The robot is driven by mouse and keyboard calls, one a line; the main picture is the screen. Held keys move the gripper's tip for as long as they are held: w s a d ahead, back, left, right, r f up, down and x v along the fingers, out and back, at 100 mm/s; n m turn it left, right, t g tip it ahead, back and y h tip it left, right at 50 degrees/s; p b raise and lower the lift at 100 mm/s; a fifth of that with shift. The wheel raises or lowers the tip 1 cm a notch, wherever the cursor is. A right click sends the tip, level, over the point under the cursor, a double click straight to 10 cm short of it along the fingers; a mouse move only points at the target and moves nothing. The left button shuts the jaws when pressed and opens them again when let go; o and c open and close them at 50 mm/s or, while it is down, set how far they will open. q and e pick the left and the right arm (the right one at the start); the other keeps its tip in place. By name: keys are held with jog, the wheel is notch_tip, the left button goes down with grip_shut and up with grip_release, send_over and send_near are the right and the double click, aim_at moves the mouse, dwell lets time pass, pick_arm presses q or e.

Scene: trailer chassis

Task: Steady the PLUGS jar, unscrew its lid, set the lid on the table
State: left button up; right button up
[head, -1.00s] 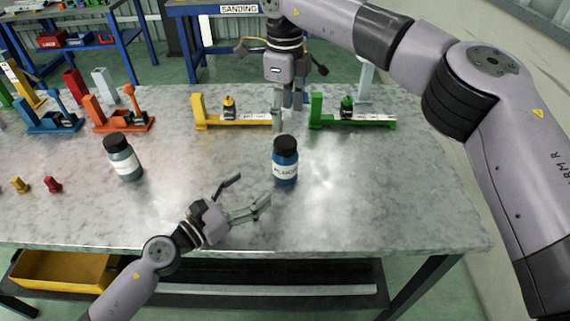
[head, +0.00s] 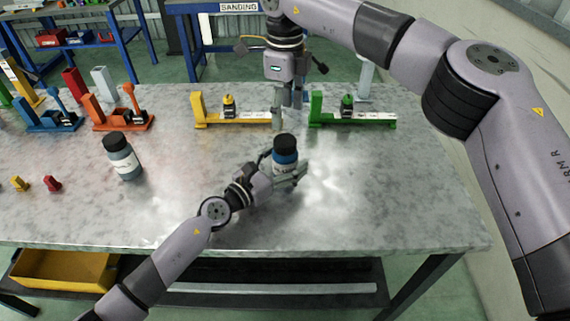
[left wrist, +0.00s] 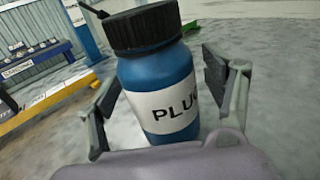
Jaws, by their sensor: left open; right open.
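The PLUGS jar (head: 286,155) is blue with a white label and a black lid (head: 285,142). It stands upright on the grey table (head: 400,190). My left gripper (head: 285,172) is open, with its fingers on either side of the jar body. In the left wrist view the jar (left wrist: 160,85) stands between the two spread fingers (left wrist: 165,105), with gaps visible beside it. Its lid (left wrist: 143,28) is on. My right gripper (head: 287,105) is open and empty, pointing down behind the jar and above its lid.
A second blue-grey jar with a black lid (head: 122,157) stands to the left. A yellow fixture (head: 230,123) and a green fixture (head: 355,123) stand behind. Small yellow (head: 20,184) and red (head: 53,184) pieces lie at the left. The right of the table is clear.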

aim_at(285, 140)
pick_arm(q)
grip_shut()
pick_arm(e)
jog(key=m, duration=1.2)
jog(key=shift+m, duration=0.3)
jog(key=m, duration=1.4)
jog(key=shift+f+m, duration=0.3)
jog(key=shift+f, duration=0.1)
notch_tip(285, 140, down, 7)
jog(key=shift+f, duration=0.15)
